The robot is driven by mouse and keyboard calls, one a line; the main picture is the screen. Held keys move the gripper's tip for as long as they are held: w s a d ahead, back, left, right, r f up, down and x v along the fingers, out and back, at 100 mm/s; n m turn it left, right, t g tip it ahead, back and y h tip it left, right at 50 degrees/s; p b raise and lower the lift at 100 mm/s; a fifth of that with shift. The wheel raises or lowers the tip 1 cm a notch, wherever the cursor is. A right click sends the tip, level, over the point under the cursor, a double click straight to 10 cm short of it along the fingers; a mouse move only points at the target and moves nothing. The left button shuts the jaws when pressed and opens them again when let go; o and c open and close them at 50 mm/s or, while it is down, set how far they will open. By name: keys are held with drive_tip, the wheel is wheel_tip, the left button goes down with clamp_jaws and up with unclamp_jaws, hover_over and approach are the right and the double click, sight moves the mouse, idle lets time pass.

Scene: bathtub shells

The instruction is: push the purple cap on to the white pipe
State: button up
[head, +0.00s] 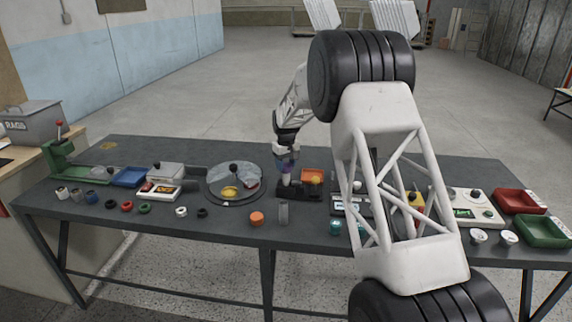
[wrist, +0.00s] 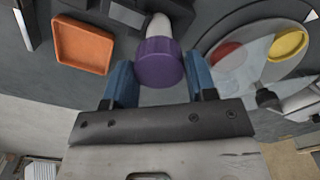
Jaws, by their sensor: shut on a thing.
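The purple cap (wrist: 157,63) is between the blue fingers of my gripper (wrist: 160,82) in the wrist view, and the gripper is shut on it. The white pipe (wrist: 158,27) shows just beyond the cap, in line with it; how far the cap sits on the pipe cannot be told. In the head view my gripper (head: 287,156) points down above the upright white pipe (head: 286,179), which stands in a dark holder (head: 296,194) on the table. The purple cap is small and partly hidden there.
An orange tray (head: 312,176) is just right of the pipe. A round divided dish (head: 215,192) with a yellow piece stands to the left. My arm hides part of the table's right side.

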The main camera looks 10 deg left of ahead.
drive_tip(key=shift+f, duration=1.05)
idle(1.5)
drive_tip(key=o, duration=1.3)
drive_tip(key=shift+r, duration=0.15)
drive_tip(key=shift+r, duration=3.35)
